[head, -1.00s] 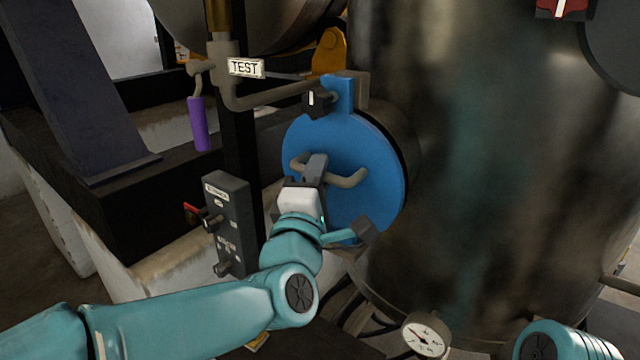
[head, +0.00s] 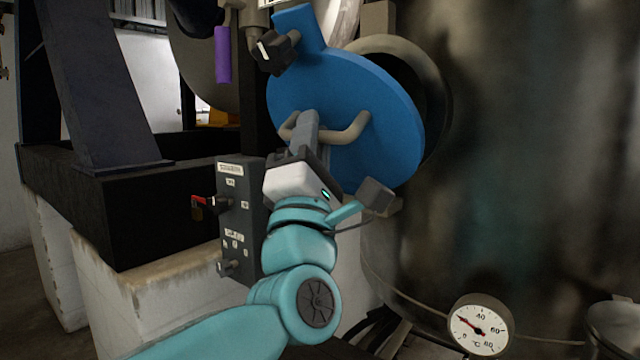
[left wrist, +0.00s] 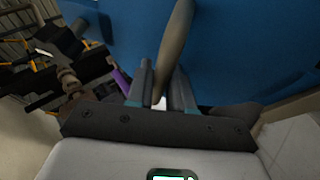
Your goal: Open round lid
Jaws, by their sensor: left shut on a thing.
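The round blue lid (head: 380,115) stands swung out from the round opening (head: 433,80) of the dark metal vessel, with a dark gap between them at the right. A bent beige handle (head: 352,128) crosses its face. My left gripper (head: 303,122) is shut on the handle. In the left wrist view the handle (left wrist: 177,45) runs between the two fingers (left wrist: 160,88), with the blue lid (left wrist: 240,50) filling the view behind. A black knob (head: 276,52) sits at the lid's upper left tab. My right gripper is not in view.
A grey control box (head: 240,215) with a red switch stands left of my left arm. A purple handle (head: 222,55) hangs at upper left. A dial gauge (head: 480,325) is at lower right. The vessel wall (head: 540,170) fills the right side.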

